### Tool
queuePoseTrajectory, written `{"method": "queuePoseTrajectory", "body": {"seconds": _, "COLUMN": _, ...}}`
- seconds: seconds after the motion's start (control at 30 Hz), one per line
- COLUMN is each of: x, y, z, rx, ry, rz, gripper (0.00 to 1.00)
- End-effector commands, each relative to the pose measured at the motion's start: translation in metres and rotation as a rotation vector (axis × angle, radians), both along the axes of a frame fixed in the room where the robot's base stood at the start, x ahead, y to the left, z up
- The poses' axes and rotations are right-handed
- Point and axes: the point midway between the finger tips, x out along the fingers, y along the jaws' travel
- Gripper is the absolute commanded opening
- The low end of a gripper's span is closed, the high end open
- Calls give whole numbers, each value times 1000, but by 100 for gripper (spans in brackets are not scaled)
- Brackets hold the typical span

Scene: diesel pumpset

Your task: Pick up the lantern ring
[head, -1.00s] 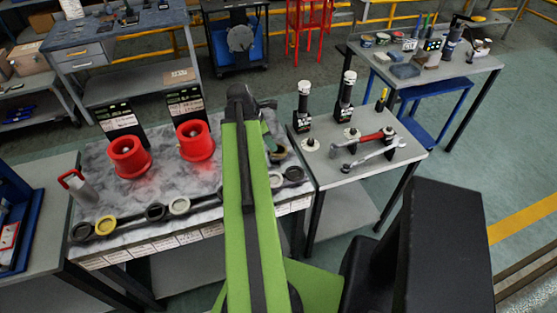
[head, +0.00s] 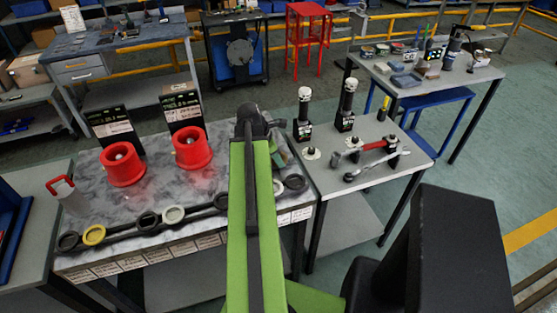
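A dark holder strip (head: 120,229) along the front of the marble-topped table carries several rings: a dark ring (head: 69,241), a yellow ring (head: 94,234), another dark ring (head: 149,220), a pale ring (head: 173,214) and more to the right. I cannot tell which is the lantern ring. My green arm crosses the strip and hides part of it. My gripper (head: 278,143) is mostly hidden behind the dark end of the arm, over the right part of the marble table. Its fingers and anything in them cannot be made out.
Two red cup-shaped parts (head: 191,150) and two dark labelled stands (head: 183,112) are on the marble table, with a red-handled grey tool (head: 67,194) at its left. The right table (head: 340,180) holds wrenches (head: 372,148) and two upright black tools (head: 347,105).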

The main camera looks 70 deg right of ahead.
Motion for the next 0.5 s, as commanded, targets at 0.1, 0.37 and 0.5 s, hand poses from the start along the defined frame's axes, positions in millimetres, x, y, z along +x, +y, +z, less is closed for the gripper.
{"method": "queuePoseTrajectory", "body": {"seconds": 0.1, "x": 0, "y": 0, "z": 0, "rx": 0, "ry": 0, "rz": 0, "gripper": 3}}
{"method": "queuePoseTrajectory", "body": {"seconds": 0.37, "x": 0, "y": 0, "z": 0, "rx": 0, "ry": 0, "rz": 0, "gripper": 0}}
{"method": "queuePoseTrajectory", "body": {"seconds": 0.5, "x": 1, "y": 0, "z": 0, "rx": 0, "ry": 0, "rz": 0, "gripper": 0}}
